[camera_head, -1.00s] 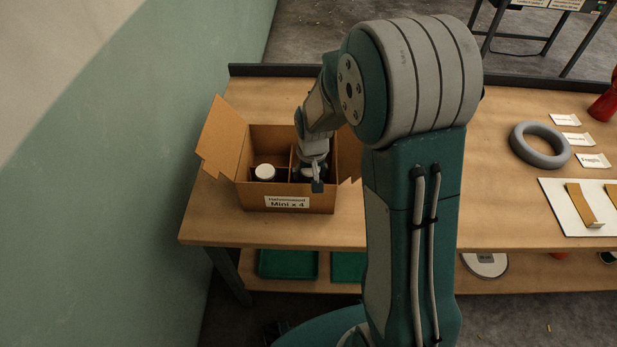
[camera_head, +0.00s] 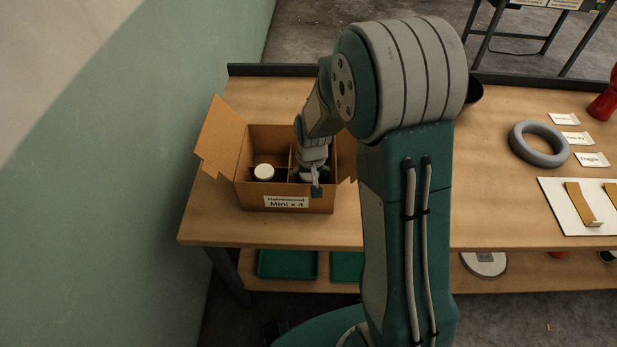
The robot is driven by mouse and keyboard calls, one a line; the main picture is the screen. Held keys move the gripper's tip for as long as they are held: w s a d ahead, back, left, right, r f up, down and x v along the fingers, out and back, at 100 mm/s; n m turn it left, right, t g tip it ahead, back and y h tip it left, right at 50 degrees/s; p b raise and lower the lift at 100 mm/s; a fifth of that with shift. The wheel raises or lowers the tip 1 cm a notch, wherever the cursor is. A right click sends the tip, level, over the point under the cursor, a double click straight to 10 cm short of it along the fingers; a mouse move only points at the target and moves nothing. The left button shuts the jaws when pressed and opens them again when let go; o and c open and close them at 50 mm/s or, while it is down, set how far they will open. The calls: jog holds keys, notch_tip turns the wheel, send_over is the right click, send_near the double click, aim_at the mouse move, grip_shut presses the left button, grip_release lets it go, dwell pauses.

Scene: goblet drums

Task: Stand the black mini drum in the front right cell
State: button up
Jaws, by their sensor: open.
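The open cardboard box (camera_head: 244,190) stands on the table at left, with dividers inside and a label reading "Mini x 4". A drum with a round white top (camera_head: 264,171) stands upright in its front left cell. My gripper (camera_head: 313,180) is open and reaches down into the front right cell. A pale patch (camera_head: 305,177) shows beside the fingers there, perhaps a drum's top; the fingers hide most of it. I cannot tell whether it is the black mini drum or whether the fingers touch it. The back right cell is mostly hidden by my arm.
The box flaps stick out at left and right. A dark rounded object (camera_head: 475,91) shows partly behind my arm. A grey ring (camera_head: 539,143), several small labels, a white board (camera_head: 572,222) and a red object (camera_head: 604,103) lie to the right. A wall is close at left.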

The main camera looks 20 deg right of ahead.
jog(key=r, duration=0.4)
jog(key=s+r, duration=0.1)
jog(key=r, duration=0.7)
jog(key=shift+s+d, duration=0.1)
jog(key=shift+s, duration=0.1)
jog(key=s+r+t, duration=0.2)
jog(key=s+r, duration=0.4)
jog(key=s, duration=0.4)
jog(key=s+r+n+t, duration=0.1)
jog(key=s+r+t, duration=0.1)
jog(key=s+r, duration=0.4)
jog(key=s, duration=0.4)
jog(key=shift+r, duration=0.35)
